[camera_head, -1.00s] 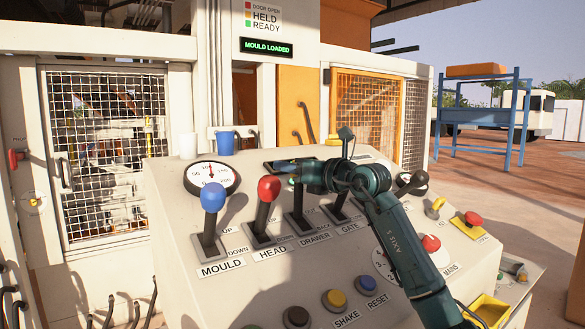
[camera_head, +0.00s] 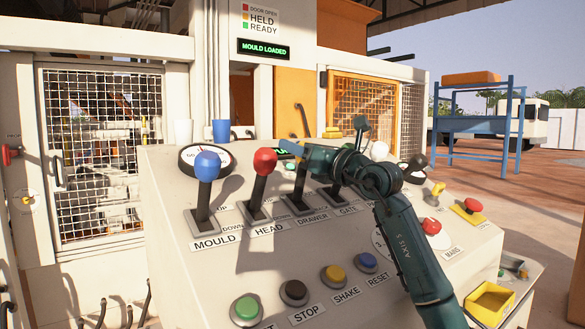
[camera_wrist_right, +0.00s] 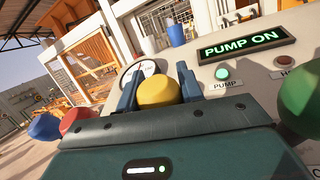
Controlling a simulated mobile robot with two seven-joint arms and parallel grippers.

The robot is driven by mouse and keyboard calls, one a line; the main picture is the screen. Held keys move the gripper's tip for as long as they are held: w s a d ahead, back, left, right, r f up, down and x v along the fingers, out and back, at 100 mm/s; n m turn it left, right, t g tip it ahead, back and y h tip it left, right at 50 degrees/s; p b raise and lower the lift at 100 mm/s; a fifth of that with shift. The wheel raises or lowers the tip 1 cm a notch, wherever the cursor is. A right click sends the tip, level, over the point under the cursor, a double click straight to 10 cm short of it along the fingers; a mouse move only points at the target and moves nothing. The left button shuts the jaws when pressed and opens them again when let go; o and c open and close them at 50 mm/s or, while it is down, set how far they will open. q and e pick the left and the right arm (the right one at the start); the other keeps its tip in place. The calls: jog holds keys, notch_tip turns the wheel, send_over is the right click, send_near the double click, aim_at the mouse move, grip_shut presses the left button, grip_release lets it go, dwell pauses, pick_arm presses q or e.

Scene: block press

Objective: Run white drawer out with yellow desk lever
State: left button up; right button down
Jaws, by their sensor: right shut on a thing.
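The DRAWER lever is the third in a row on the sloped desk, and its dark shaft (camera_head: 300,188) shows in the head view. My right gripper (camera_head: 296,152) is at the top of it and hides its knob there. In the right wrist view the yellow knob (camera_wrist_right: 158,91) sits between the two blue fingers of my right gripper (camera_wrist_right: 158,84), which is shut on it. My left gripper is not in view. I cannot make out a white drawer in either view.
The blue MOULD knob (camera_head: 207,165) and red HEAD knob (camera_head: 265,161) stand close to the left of the gripper. The GATE lever is partly behind my right arm. Coloured buttons, such as the green one (camera_head: 246,308), line the desk front. The sign reads MOULD LOADED (camera_head: 264,48).

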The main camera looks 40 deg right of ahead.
jog(key=shift+s+a+f+b, duration=0.1)
jog(key=shift+s+f+b, duration=0.3)
jog(key=shift+s+b, duration=0.3)
jog(key=shift+s+r, duration=0.15)
jog(key=shift+s, duration=0.15)
jog(key=c, duration=0.9)
grip_release()
jog(key=shift+r, duration=0.1)
jog(key=shift+s, duration=0.1)
